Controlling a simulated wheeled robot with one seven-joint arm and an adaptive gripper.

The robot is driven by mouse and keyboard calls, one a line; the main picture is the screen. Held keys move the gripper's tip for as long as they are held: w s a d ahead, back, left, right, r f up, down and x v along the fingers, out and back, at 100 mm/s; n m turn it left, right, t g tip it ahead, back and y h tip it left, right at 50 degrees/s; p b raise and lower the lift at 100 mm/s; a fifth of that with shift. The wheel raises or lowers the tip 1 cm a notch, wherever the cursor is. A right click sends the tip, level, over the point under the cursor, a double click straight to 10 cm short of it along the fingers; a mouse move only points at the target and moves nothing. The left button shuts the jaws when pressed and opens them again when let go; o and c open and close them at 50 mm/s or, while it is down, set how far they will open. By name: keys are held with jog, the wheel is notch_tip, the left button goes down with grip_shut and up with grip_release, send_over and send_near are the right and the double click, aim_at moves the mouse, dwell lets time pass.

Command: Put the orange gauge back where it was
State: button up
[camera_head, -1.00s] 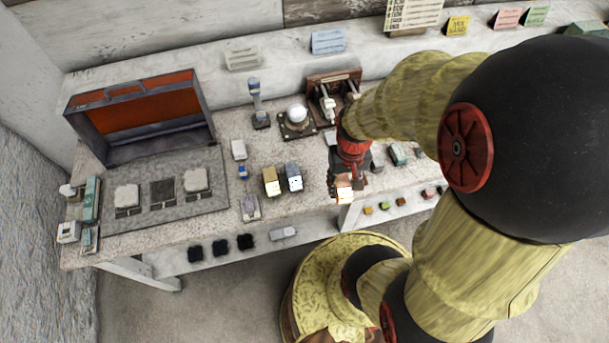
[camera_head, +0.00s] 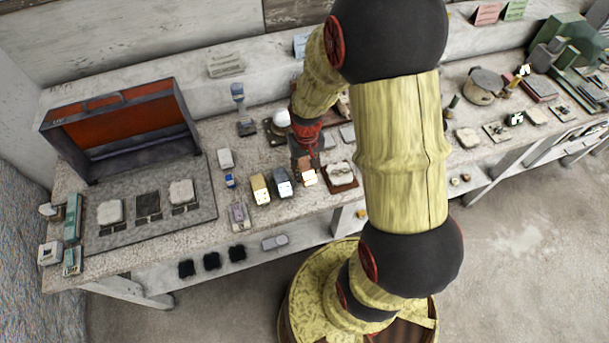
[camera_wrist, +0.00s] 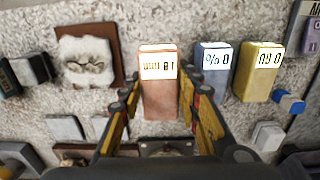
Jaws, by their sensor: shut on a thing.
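The orange gauge (camera_head: 307,178) is a small block with a white display face. My gripper (camera_head: 305,163) is shut on it, with one finger on each side in the wrist view (camera_wrist: 160,100). The gauge also shows in the wrist view (camera_wrist: 158,92). It is upright, just right of a blue-grey gauge (camera_head: 283,187) in the head view, with a yellow gauge (camera_head: 260,190) beyond that. In the wrist view the blue-grey gauge (camera_wrist: 213,75) and yellow gauge (camera_wrist: 258,75) stand to its right, apart from it. I cannot tell whether its base touches the bench.
A brown board with a pale plaster piece (camera_head: 341,175) lies right of the gauge. A white sphere on a dark stand (camera_head: 282,118) is behind. An open grey case with orange lining (camera_head: 125,120) stands at left. Small blocks (camera_head: 231,181) lie left of the yellow gauge.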

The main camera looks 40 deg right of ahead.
aim_at(305, 174)
jog(key=shift+w+f, duration=0.3)
jog(key=shift+f, duration=0.1)
jog(key=shift+w+f+b, duration=0.1)
jog(key=shift+f+b, duration=0.45)
jog(key=shift+f, duration=1.05)
jog(key=shift+f, duration=0.1)
jog(key=o, duration=0.7)
jog(key=shift+o, duration=0.2)
